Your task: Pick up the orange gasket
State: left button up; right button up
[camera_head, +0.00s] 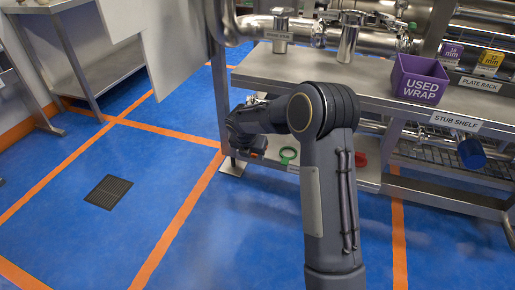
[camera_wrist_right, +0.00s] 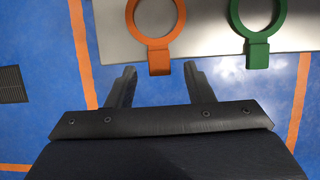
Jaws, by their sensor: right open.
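The orange gasket (camera_wrist_right: 160,62) is a flat ring with a tab, lying at the edge of a grey metal shelf at the top of the right wrist view. Its tab points toward my right gripper (camera_wrist_right: 159,70), whose two fingers are open, with nothing held between them. The fingertips stand on either side of the tab's line, just short of it or close to its end; I cannot tell the height gap. My left gripper is not in view.
A green gasket (camera_wrist_right: 257,55) lies right of the orange one; it also shows in the head view (camera_head: 288,155). A red item (camera_head: 360,159) lies farther right on the lower shelf (camera_head: 368,180). The bench top (camera_head: 300,72) above holds a purple bin (camera_head: 418,80).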

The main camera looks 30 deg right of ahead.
jog(key=shift+f, duration=0.1)
grip_shut()
dwell(0.4)
